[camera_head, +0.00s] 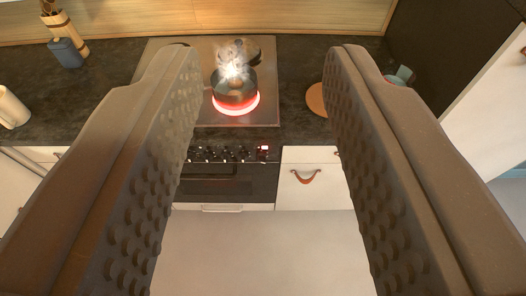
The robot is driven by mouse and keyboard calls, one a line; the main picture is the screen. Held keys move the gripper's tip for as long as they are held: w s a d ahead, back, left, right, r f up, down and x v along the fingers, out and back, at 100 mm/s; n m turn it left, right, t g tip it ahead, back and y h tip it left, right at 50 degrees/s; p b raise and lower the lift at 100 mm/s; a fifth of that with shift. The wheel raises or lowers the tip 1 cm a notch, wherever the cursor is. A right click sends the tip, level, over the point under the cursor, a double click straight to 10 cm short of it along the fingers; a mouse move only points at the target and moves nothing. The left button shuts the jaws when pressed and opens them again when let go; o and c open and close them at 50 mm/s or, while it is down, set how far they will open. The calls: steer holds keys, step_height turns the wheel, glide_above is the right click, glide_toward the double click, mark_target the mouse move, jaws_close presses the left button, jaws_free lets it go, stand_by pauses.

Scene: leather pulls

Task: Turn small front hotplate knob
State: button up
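The row of small hotplate knobs (222,155) sits on the front panel of the stove, below the cooktop; I cannot tell which knob is the small front one. The cooktop (262,101) has a front hotplate (236,110) glowing red under a dark pot (234,88), with bright steam or smoke above it. My gripper (258,62) is open and empty. Its two brown, bumpy fingers frame the stove left and right, well in front of the knobs and apart from them. The left finger hides the left part of the stove.
A small lit red display (263,148) is right of the knobs. The oven door (228,182) is below them. A white drawer with a leather pull (305,177) is at the right. A round wooden board (317,99) lies on the dark counter (298,70). The floor (258,250) ahead is clear.

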mark_target(262, 162)
steer(key=o, duration=0.4)
steer(key=shift+c, duration=0.2)
steer(key=shift+o, duration=0.2)
steer(key=w+d+f+y+b, duration=0.1)
steer(key=w+f+b, duration=0.5)
steer(key=w+f, duration=1)
step_height(262, 162, down, 4)
steer(key=shift+w+d+r, duration=0.2)
steer(key=w+a+f+m+t+b, duration=0.1)
steer(key=w+f+b, duration=0.25)
steer(key=f, duration=0.85)
steer(key=w+f+m+b, duration=0.15)
steer(key=w+f, duration=0.25)
steer(key=f, duration=0.8)
steer(key=w+a+f+t+b, duration=0.1)
steer(key=w+f+b, duration=0.3)
steer(key=f, duration=0.9)
step_height(262, 162, down, 18)
steer(key=s+m+h+b, duration=0.1)
steer(key=s+m+b, duration=0.2)
steer(key=m+b, duration=0.1)
steer(key=shift+n+t, duration=0.25)
steer(key=shift+t, duration=0.05)
steer(key=w+b, duration=0.2)
steer(key=w, duration=0.7)
steer(key=shift+w+d+f, duration=0.1)
steer(key=shift+w+d, duration=0.05)
steer(key=shift+w, duration=0.1)
steer(key=shift+w+b, duration=0.85)
steer(key=shift+w, duration=1.4)
